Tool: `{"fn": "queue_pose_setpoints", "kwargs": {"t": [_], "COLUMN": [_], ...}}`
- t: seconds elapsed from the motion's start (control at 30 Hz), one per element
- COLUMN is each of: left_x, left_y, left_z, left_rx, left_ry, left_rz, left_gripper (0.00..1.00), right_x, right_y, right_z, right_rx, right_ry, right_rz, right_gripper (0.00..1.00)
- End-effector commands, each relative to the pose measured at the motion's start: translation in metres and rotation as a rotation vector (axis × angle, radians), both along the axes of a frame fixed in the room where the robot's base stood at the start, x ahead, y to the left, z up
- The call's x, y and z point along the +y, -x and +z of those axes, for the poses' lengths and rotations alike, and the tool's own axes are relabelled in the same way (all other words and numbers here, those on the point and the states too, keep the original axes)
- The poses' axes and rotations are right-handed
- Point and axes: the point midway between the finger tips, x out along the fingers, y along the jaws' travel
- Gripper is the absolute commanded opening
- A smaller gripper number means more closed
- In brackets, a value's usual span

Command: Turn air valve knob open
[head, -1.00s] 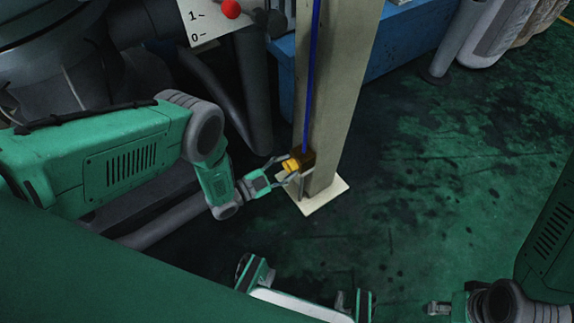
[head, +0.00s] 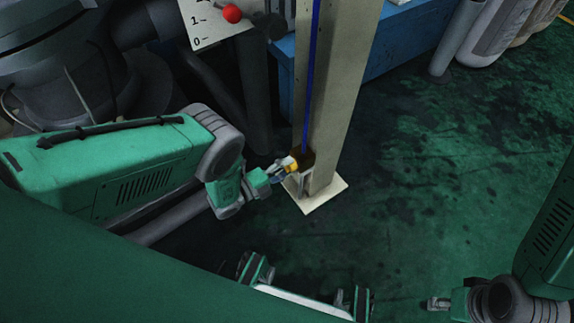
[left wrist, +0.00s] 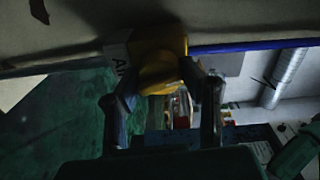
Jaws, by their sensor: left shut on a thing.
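The yellow air valve knob (head: 290,164) sits low on a beige post, at the foot of a blue line. My left gripper (head: 285,171) is at the knob, with its fingers shut on it. In the left wrist view the knob (left wrist: 158,62) shows large between the two fingers of the left gripper (left wrist: 162,88), beside a pale label with partly readable letters. The fingers partly hide the knob in the head view. My right gripper (head: 438,303) is at the lower right, far from the post; its fingers are too small to judge.
The beige post (head: 335,100) stands on a pale base plate (head: 322,198). A blue box (head: 400,45) is behind it. A panel with a red ball (head: 232,13) is at the upper left. Green floor (head: 440,170) to the right is clear.

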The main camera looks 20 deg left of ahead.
Motion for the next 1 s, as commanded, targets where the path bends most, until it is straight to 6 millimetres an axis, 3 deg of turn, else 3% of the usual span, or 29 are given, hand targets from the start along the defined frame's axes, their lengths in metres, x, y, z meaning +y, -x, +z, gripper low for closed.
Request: {"fn": "queue_pose_setpoints", "kwargs": {"t": [0.4, 1.0], "left_x": [0.0001, 0.0004], "left_y": [0.0061, 0.0064], "left_z": [-0.0057, -0.0068], "left_rx": [-0.134, -0.168], "left_ry": [-0.196, -0.244], "left_rz": [-0.003, -0.004], "left_gripper": [0.06, 0.06], "right_x": [0.0, 0.0], "right_y": [0.0, 0.0], "right_z": [0.0013, 0.0014], "right_rx": [0.0, 0.0], "right_ry": [0.0, 0.0], "right_rz": [0.0, 0.0], "right_gripper": [0.4, 0.4]}}
